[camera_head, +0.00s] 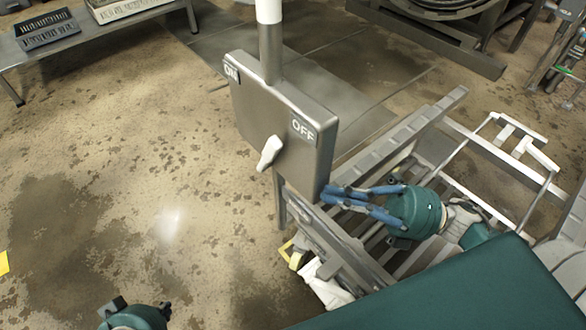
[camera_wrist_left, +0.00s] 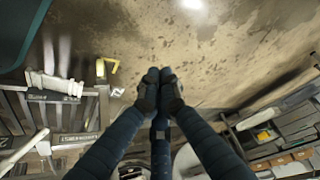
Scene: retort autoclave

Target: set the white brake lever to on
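A grey box (camera_head: 285,120) on a post carries an ON label (camera_head: 231,72) at its upper left and an OFF label (camera_head: 303,130) at its right. A short white lever (camera_head: 269,153) is on its front face, below and left of the OFF label. My right gripper (camera_head: 328,194) is right of the lever, at the box's lower right edge, fingers together; contact with the box is unclear. My left gripper shows only its teal body (camera_head: 135,317) at the bottom edge, well away from the lever. In the left wrist view its fingertips (camera_wrist_left: 159,88) meet, empty.
A metal frame (camera_head: 430,115) with rails lies right of the box, under my right gripper. A yellow part (camera_head: 293,254) and a white part (camera_head: 327,285) are low on it. A bench (camera_head: 100,40) with trays stands at the upper left.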

